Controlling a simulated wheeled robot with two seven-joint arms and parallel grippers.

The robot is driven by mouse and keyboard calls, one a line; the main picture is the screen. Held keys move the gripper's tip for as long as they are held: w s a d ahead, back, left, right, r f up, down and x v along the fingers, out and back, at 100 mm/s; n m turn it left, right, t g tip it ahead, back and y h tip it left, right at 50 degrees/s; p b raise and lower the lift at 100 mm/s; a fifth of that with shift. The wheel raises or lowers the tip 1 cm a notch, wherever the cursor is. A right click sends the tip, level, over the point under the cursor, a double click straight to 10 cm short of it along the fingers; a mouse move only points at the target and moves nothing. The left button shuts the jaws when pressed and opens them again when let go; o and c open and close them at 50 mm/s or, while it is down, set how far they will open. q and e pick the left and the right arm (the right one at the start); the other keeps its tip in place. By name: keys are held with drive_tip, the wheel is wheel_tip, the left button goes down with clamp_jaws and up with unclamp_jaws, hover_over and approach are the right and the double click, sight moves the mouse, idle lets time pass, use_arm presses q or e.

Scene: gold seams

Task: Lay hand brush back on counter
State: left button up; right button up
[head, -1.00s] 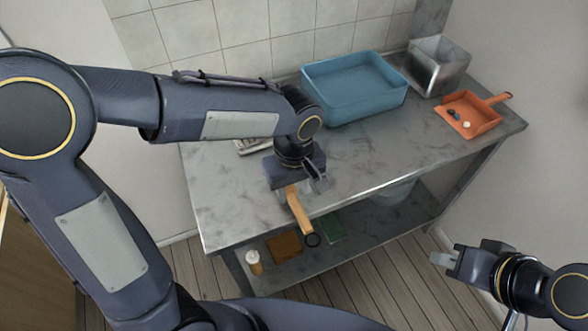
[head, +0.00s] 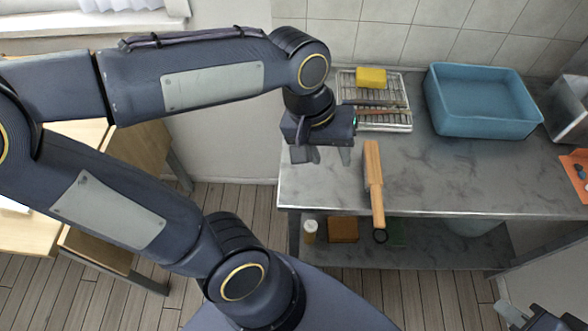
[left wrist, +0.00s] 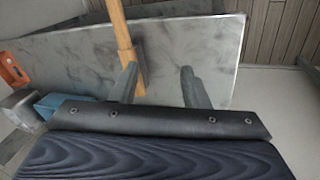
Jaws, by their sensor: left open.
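The wooden hand brush (head: 373,178) lies on the grey metal counter (head: 480,180), its narrower end with a dark ring sticking out past the front edge. In the left wrist view, the brush (left wrist: 121,35) shows beyond one finger of the open left gripper (left wrist: 162,88). My right gripper (head: 508,312) is only partly in view at the bottom right, and its jaws cannot be judged.
A wire rack (head: 390,122) with a yellow sponge (head: 371,78) stands at the counter's back left. A blue basin (head: 480,105) is right of it, then a metal container (head: 570,105) and an orange dustpan (head: 577,170). A lower shelf (head: 450,258) holds small items. The counter's middle is clear.

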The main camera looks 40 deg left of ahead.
use_arm(q)
drive_tip(key=s+a+f+m+t+h, duration=0.1)
drive_tip(key=s+a+f+m+t, duration=0.1)
drive_tip(key=s, duration=0.4)
drive_tip(key=shift+s+a+m+t, duration=0.3)
drive_tip(key=shift+a+t, duration=0.35)
drive_tip(key=shift+t, duration=0.15)
drive_tip(key=shift+r+p, duration=0.6)
drive_tip(key=shift+r, duration=0.05)
